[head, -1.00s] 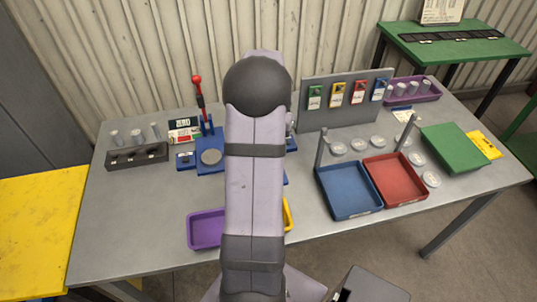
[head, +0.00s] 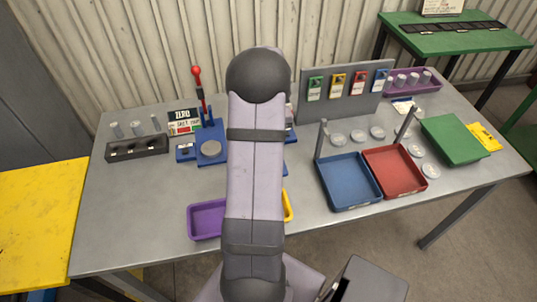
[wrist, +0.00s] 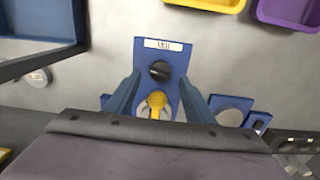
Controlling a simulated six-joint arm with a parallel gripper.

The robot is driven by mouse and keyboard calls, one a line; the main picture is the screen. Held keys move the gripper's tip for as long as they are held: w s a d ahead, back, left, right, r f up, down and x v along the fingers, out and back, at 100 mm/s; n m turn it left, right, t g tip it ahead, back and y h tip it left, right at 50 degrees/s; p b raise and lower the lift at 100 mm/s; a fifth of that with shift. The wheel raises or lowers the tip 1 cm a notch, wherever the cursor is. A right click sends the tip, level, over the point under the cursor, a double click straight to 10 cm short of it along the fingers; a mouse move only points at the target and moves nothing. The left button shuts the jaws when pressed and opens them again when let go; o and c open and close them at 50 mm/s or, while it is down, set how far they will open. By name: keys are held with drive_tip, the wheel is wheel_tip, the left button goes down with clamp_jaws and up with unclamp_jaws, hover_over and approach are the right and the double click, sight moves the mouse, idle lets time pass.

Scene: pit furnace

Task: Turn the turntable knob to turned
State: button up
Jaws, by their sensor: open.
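A blue plate (wrist: 178,58) with a printed white label lies between my fingers in the wrist view. It carries a round black knob (wrist: 160,71) and, nearer my palm, a yellow knob-like piece (wrist: 156,101) over a pale disc. I cannot tell for certain which is the turntable knob. My gripper (wrist: 160,76) is open, with one blue finger on each side of the plate's middle. The fingertips are about level with the black knob, and contact cannot be made out. In the head view my arm hides the gripper and both knobs.
A blue fixture with a red-topped lever (head: 196,72) and a black rack (head: 137,148) stand left of my arm. A purple tray (head: 206,218) sits near the front. Blue (head: 348,203) and red (head: 396,190) trays and a grey card board (head: 342,108) stand right.

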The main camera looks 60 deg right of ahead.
drive_tip(key=shift+f+p, duration=0.45)
drive_tip(key=shift+f, duration=1.65)
